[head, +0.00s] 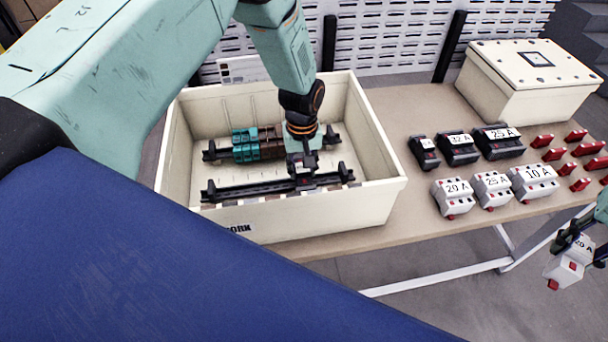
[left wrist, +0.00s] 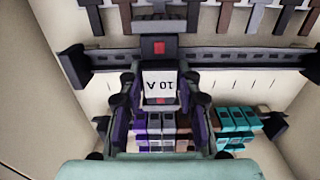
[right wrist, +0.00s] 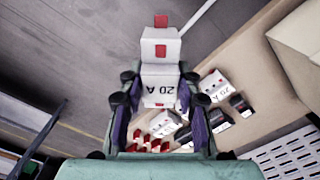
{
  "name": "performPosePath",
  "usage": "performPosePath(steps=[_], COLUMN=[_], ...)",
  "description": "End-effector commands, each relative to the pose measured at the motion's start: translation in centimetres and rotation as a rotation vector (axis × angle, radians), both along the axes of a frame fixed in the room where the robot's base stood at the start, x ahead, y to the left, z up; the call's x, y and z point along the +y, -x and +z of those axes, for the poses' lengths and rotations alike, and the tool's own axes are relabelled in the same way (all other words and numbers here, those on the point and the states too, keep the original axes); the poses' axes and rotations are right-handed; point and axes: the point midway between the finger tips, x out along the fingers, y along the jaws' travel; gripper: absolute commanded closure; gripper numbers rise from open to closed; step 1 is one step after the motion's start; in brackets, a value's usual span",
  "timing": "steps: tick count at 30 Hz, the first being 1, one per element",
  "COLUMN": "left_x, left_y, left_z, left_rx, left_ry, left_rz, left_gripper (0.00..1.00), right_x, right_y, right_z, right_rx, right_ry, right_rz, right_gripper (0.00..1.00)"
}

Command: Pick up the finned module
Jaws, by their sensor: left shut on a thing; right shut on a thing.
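My left gripper (head: 302,160) is inside the cream box, shut on a dark module (left wrist: 160,45) with a white "10 A" label and a red square. This module is at the front black rail (head: 265,188); I cannot tell whether it is seated on it. My right gripper (head: 578,243) is beyond the table's right front edge, shut on a white module (head: 563,270) labelled "20 A" with red parts; it also shows in the right wrist view (right wrist: 158,85). Dark modules (head: 458,148) stand on the table. I cannot tell from the frames which module is finned.
The cream box (head: 385,180) has high walls around my left gripper. Its back rail carries teal modules (head: 243,143) and brown ones. White modules (head: 452,196), several red pieces (head: 553,154) and a closed cream box (head: 520,85) are on the table (head: 400,225).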

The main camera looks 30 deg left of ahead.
Motion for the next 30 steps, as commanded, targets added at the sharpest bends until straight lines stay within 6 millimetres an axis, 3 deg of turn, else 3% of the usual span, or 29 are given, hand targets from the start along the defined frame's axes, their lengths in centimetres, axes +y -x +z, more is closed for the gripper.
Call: performPosePath(steps=[4, 17, 20, 30], left_x=[0.0, 0.1, 0.0, 0.0], left_y=[-0.1, -0.1, -0.2, -0.2], left_z=[-0.1, 0.2, 1.2, 7.5], left_rx=[-0.003, -0.004, -0.005, -0.006], left_ry=[0.0, 0.0, 0.0, 0.001], left_rz=[0.0, 0.0, 0.0, 0.0], left_gripper=[1.0, 1.0, 1.0, 1.0], right_x=[0.0, 0.0, 0.0, 0.0], right_y=[0.0, 0.0, 0.0, 0.0], right_z=[0.0, 0.0, 0.0, -0.2], right_rx=[0.0, 0.0, 0.0, 0.0], right_ry=[0.0, 0.0, 0.0, 0.0], right_rz=[0.0, 0.0, 0.0, 0.0], right_gripper=[1.0, 1.0, 1.0, 1.0])
